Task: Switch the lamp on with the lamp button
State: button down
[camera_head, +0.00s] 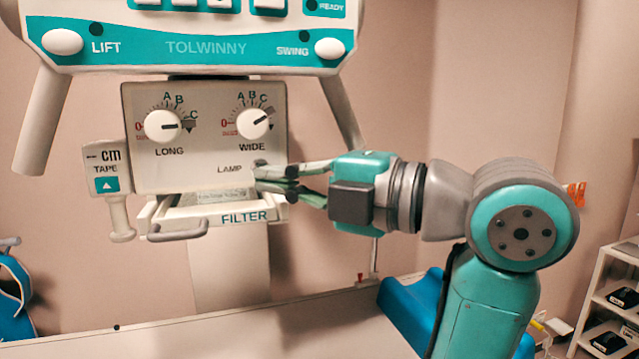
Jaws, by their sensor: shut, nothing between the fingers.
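The lamp button (260,163) is a small grey round knob beside the word LAMP, low on the right of the cream control box (205,150). It is partly hidden by my fingers. My gripper (264,178) comes in from the right. Its fingers are shut and empty, with the tips in front of the button's lower edge. I cannot tell whether they touch it. No lamp light is clearly visible.
The LONG knob (162,126) and WIDE knob (254,122) sit above on the box. A FILTER tray (180,216) with a handle juts out just below. The teal and white TOLWINNY panel (200,48) overhangs above. A tape holder (107,175) hangs left.

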aim_at(242, 168)
jog(key=shift+w+a, duration=0.25)
jog(key=shift+w, duration=0.7)
jog(key=shift+w+a, duration=0.2)
jog(key=shift+w, duration=0.7)
